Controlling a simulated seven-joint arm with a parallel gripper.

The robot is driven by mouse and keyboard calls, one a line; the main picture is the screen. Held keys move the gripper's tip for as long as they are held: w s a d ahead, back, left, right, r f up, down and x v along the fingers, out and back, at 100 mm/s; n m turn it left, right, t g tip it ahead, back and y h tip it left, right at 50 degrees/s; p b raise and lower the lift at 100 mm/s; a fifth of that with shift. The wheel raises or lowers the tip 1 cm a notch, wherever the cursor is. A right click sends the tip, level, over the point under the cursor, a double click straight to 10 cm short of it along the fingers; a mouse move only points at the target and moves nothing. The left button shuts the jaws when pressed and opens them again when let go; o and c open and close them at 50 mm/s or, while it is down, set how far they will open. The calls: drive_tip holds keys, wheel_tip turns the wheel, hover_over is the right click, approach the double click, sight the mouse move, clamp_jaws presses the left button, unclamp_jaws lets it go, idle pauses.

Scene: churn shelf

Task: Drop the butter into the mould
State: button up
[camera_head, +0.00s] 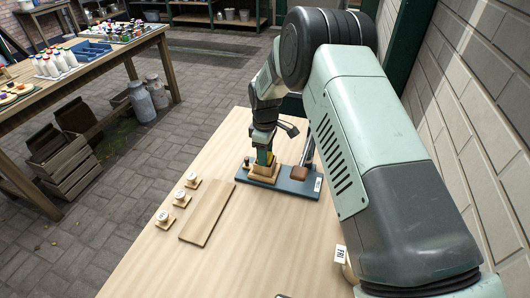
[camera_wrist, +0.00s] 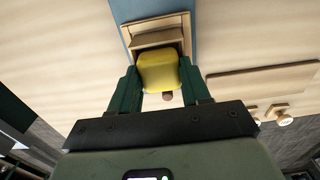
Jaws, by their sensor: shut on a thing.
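The butter (camera_wrist: 158,72) is a yellow block between the two green fingers of my gripper (camera_wrist: 157,84) in the wrist view. My gripper is shut on it. In the head view the butter (camera_head: 263,157) shows as a small yellow patch at the gripper's tip. The mould (camera_wrist: 157,24) is a pale wooden box with a raised rim, partly covered by the butter in the wrist view. In the head view the mould (camera_head: 263,179) stands on a blue board, right below the butter. I cannot tell whether the butter touches it.
The blue board (camera_head: 292,186) also bears a brown block (camera_head: 299,173) and an upright rod behind it. A small brown peg (camera_head: 246,161) stands left of the mould. A wooden plank (camera_head: 207,213) and three round stamps (camera_head: 179,198) lie nearer on the table.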

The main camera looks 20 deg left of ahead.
drive_tip(key=o, duration=1.1)
drive_tip(key=shift+c, duration=0.2)
drive_tip(key=c, duration=0.4)
drive_tip(key=shift+o, duration=0.2)
wheel_tip(320, 180, up, 10)
drive_tip(key=shift+f, duration=0.15)
idle(0.6)
